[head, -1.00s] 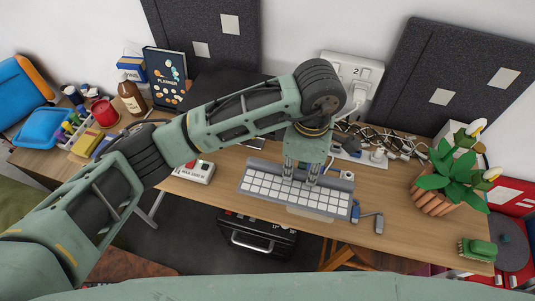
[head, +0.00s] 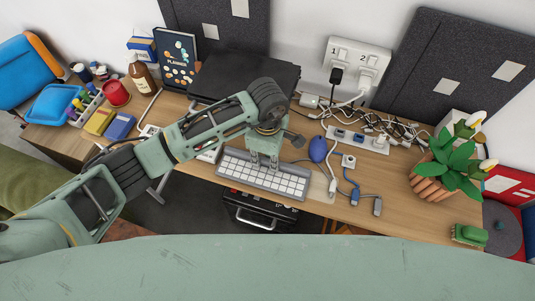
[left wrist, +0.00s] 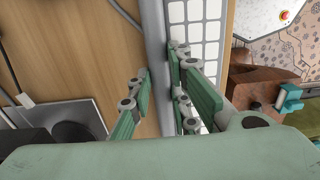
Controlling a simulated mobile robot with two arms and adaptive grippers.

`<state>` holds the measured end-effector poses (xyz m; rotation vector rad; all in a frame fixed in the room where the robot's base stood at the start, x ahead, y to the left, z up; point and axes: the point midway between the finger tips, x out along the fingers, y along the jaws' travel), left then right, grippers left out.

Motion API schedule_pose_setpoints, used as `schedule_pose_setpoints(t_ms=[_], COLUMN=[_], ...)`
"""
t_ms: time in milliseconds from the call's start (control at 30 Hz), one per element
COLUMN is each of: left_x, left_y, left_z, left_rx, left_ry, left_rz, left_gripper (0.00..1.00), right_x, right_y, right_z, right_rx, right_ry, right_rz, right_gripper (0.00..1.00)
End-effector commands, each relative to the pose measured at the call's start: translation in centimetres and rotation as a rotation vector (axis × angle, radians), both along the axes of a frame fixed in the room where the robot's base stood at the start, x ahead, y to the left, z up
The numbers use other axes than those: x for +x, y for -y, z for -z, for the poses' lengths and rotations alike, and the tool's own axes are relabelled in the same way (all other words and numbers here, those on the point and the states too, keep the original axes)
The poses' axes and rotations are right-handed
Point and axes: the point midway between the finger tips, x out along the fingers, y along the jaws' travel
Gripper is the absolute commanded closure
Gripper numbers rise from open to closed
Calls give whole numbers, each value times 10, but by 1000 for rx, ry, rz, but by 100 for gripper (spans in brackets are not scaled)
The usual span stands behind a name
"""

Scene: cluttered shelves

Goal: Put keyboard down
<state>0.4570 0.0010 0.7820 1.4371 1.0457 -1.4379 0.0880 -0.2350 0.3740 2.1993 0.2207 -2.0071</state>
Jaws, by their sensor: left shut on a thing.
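The keyboard (head: 262,180), grey with white keys, is at the front edge of the wooden desk (head: 408,214), left of centre in the head view. My left gripper (head: 264,163) comes down on its back edge and is shut on it. In the left wrist view the keyboard (left wrist: 203,25) runs up the picture, and the fingers of my left gripper (left wrist: 165,100) sit on either side of its grey back strip. I cannot tell whether the keyboard touches the desk or hangs just above it. My right gripper is not in view.
A blue mouse (head: 317,149), a cable with a blue plug (head: 355,196) and a power strip (head: 357,139) lie right of the keyboard. A black laptop (head: 245,78) stands behind my arm. A potted plant (head: 440,170) and a green brush (head: 469,235) are at the right. Bare desk shows at front right.

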Motion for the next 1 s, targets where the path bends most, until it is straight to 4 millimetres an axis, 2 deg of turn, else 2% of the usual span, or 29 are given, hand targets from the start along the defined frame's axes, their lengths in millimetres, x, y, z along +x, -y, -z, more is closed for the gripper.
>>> schedule_pose_setpoints(t_ms=[267,300,500,833,933,1000], left_x=[0,0,0,0,1,2], left_y=[0,0,0,0,1,1], left_z=[4,2,2,-1,-8,-20], left_rx=[-1,-1,-1,-1,-2,-2], left_ry=[1,0,0,0,3,6], left_rz=[0,-1,-1,-1,0,2], left_gripper=[100,79,64,64,64,64], right_x=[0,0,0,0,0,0], right_y=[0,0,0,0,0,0], right_z=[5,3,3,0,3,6], right_rx=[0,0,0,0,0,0], right_ry=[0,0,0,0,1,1], right_rz=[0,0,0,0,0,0], right_gripper=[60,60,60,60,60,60])
